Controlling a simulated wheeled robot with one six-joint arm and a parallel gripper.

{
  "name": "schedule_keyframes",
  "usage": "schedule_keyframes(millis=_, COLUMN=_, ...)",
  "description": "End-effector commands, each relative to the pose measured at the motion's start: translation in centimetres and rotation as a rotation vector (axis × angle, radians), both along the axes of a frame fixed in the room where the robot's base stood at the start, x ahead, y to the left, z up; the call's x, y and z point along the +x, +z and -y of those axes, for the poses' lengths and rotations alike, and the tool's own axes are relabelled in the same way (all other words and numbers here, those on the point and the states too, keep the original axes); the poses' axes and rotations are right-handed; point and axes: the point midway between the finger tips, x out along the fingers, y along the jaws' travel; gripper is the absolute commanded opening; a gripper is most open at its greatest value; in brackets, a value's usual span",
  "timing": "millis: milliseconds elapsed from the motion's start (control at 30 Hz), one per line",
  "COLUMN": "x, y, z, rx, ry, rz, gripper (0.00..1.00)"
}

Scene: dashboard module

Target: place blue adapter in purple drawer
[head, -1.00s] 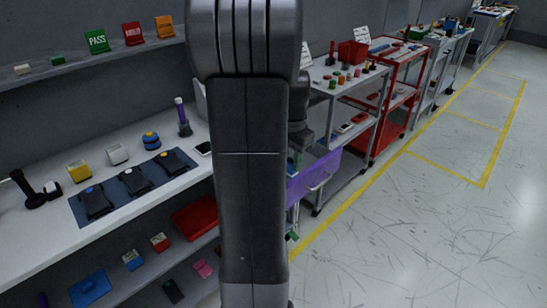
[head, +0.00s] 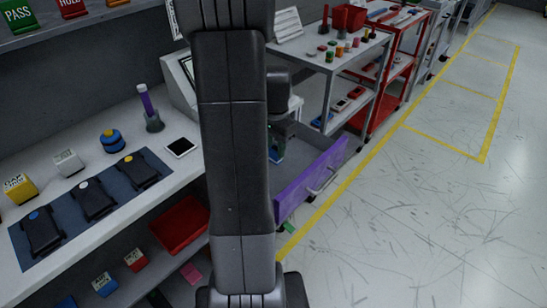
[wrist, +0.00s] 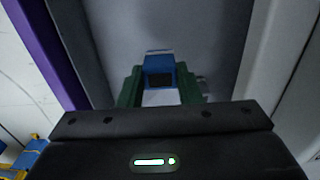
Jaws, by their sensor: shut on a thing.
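The blue adapter (wrist: 159,62) is between the green-tipped fingers of my gripper (wrist: 160,88) in the wrist view, with a dark square and a pale part on its near side. My gripper is shut on it. The purple drawer (head: 312,181) is pulled open below the bench side. Its purple front also shows at the left of the wrist view (wrist: 46,50). The gripper and adapter are over the drawer's grey interior. I cannot tell whether the adapter touches the drawer floor. My arm hides part of the drawer in the head view.
A white bench (head: 105,205) at left holds a dark mat with several black devices, a phone-like tablet (head: 181,147) and a purple-topped tube (head: 148,106). A red tray (head: 181,224) is on the lower shelf. A grey cart (head: 330,70) stands behind the drawer. The floor at right is clear.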

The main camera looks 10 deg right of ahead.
Motion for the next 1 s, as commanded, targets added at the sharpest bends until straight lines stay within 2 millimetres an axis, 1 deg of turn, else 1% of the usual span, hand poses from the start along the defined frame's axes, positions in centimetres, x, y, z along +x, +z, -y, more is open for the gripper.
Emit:
schedule_keyframes(millis=33, x=0.0, y=-0.5, z=0.0, rx=0.0, ry=0.0, rz=-0.001, gripper=0.09)
schedule_keyframes(millis=167, x=0.0, y=-1.4, z=0.0, rx=0.0, ry=0.0, rz=-0.001, gripper=0.09)
schedule_keyframes(millis=400, x=0.0, y=-4.5, z=0.0, rx=0.0, ry=0.0, rz=-0.001, gripper=0.09)
schedule_keyframes(millis=633, x=0.0, y=-4.6, z=0.0, rx=0.0, ry=0.0, rz=0.001, gripper=0.09)
schedule_keyframes(millis=767, x=0.0, y=-5.0, z=0.0, rx=0.0, ry=0.0, rz=0.0, gripper=0.09)
schedule_keyframes(millis=800, x=0.0, y=-5.0, z=0.0, rx=0.0, ry=0.0, rz=0.001, gripper=0.35)
schedule_keyframes(millis=900, x=0.0, y=-4.9, z=0.0, rx=-0.001, ry=0.0, rz=0.001, gripper=0.53)
schedule_keyframes(millis=1000, x=0.0, y=-4.9, z=0.0, rx=0.0, ry=0.0, rz=0.001, gripper=0.53)
